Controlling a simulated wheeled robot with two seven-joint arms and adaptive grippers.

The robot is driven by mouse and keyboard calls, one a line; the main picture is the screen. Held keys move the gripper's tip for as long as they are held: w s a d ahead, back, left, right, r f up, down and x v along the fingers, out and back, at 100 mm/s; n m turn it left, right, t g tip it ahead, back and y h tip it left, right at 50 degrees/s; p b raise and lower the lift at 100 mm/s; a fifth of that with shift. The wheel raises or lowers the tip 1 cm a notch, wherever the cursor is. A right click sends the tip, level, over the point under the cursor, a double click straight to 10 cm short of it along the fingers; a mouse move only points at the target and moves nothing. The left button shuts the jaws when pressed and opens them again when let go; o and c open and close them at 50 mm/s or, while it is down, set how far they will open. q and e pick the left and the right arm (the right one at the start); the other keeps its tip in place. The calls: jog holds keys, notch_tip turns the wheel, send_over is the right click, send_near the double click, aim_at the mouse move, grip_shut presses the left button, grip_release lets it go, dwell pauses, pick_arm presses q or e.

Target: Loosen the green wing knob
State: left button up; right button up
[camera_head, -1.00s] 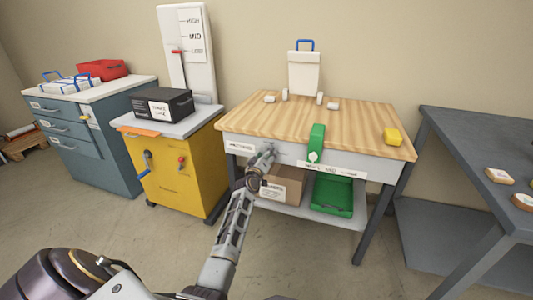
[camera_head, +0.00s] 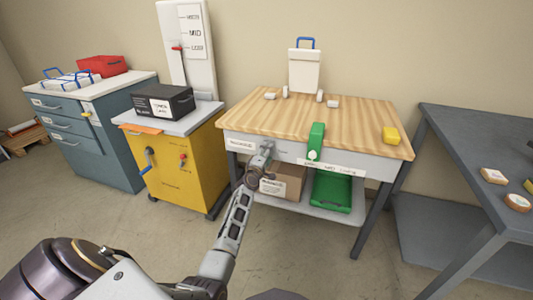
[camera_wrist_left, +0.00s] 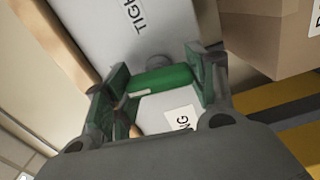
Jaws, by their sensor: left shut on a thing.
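My left gripper (camera_head: 265,152) is at the front edge of the wood-topped workbench (camera_head: 330,118), beside a white label on the bench's front. In the left wrist view my left gripper (camera_wrist_left: 160,82) is shut on the green wing knob (camera_wrist_left: 160,79), with a finger at each end. The knob lies against the grey bench front, near a label that starts with "TIGH". In the head view the gripper hides the knob. My right gripper is not in view.
A cardboard box (camera_head: 285,183) and a green bin (camera_head: 333,190) are on the lower shelf. A yellow cabinet (camera_head: 172,165) stands to the left and a grey table (camera_head: 480,135) to the right.

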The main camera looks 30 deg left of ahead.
pick_arm(q)
jog(key=shift+n, duration=0.5)
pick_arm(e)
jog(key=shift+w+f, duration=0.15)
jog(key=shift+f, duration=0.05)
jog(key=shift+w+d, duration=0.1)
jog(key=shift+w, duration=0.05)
pick_arm(q)
jog(key=o, duration=1)
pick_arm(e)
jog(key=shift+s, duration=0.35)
pick_arm(q)
jog(key=shift+v, duration=3.75)
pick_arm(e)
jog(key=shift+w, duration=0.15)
